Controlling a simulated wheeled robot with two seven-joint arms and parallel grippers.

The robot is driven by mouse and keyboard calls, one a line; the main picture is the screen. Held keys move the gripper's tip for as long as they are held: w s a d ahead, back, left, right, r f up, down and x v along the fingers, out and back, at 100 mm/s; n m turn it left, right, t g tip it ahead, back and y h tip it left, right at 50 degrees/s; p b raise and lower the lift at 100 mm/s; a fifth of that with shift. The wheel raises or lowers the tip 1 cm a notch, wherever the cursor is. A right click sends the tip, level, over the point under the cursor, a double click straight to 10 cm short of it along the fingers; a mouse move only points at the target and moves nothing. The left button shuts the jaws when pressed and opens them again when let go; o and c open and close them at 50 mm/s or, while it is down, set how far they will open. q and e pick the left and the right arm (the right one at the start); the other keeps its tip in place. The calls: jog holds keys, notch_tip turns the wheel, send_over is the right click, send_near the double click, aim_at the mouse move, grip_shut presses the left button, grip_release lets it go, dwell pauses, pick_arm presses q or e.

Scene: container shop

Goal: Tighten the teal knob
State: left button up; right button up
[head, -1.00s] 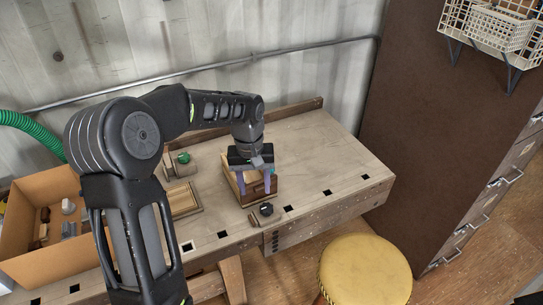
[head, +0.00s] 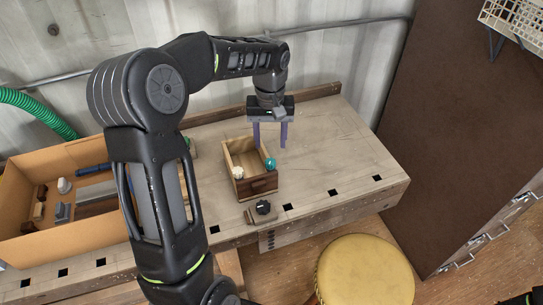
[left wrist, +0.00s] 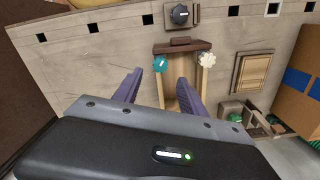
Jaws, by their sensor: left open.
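The teal knob (head: 271,163) sits at the right front corner of a small open wooden box (head: 261,186) on the workbench. A cream scalloped knob (head: 238,172) is at the box's left front corner. My left gripper (head: 271,147) is open and empty, fingers pointing down, above the box's right rear side. In the left wrist view the teal knob (left wrist: 160,63) shows just beyond the open fingers (left wrist: 160,80), apart from them; the cream knob (left wrist: 207,59) is to the right.
A black knob (head: 263,207) on a small base stands in front of the box. A cardboard box (head: 60,238) with parts is at the left. The workbench (head: 335,150) is clear right of the box. A yellow stool (head: 365,275) stands in front.

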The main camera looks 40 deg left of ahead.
aim_at(270, 161)
pick_arm(q)
notch_tip(270, 161, down, 8)
jog(key=shift+r+p, duration=0.15)
jog(key=shift+p, duration=0.55)
grip_shut()
